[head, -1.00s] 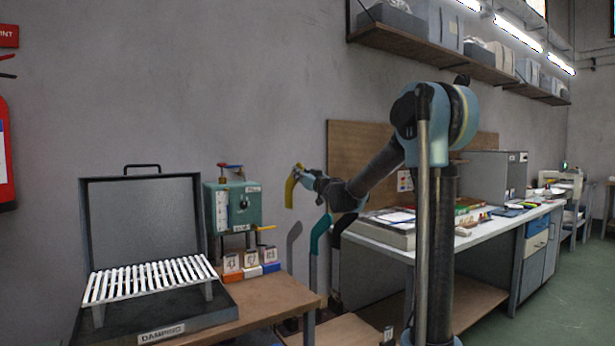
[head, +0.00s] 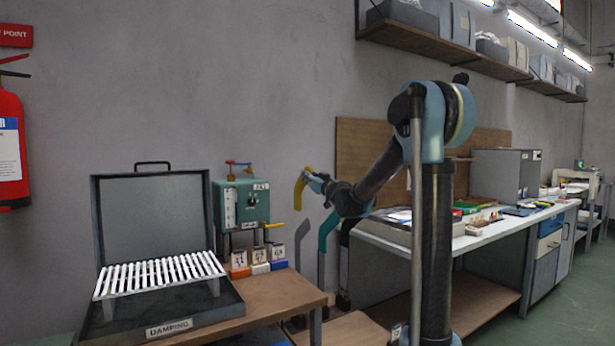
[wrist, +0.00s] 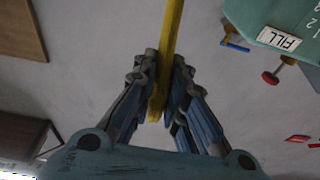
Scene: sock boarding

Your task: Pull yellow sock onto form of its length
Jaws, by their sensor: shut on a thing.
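The yellow sock (head: 299,193) hangs from my gripper (head: 309,173) in the head view, in the air in front of the wall. In the wrist view my gripper (wrist: 163,95) is shut on the yellow sock (wrist: 172,30), which shows as a narrow strip between the jaws. Below it in the head view stand upright, curved-topped shapes: a grey form (head: 303,228), a teal one (head: 326,232) and a dark one (head: 345,235). I cannot tell whether the teal and dark ones wear socks. The sock is apart from the forms, above the grey one. Their lengths are hard to compare.
A green control box (head: 242,205) with levers stands on the wooden table (head: 285,292), beside small labelled blocks (head: 260,260). An open case with a white slatted rack (head: 160,275) is further left. A cluttered workbench (head: 400,235) stands behind my arm.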

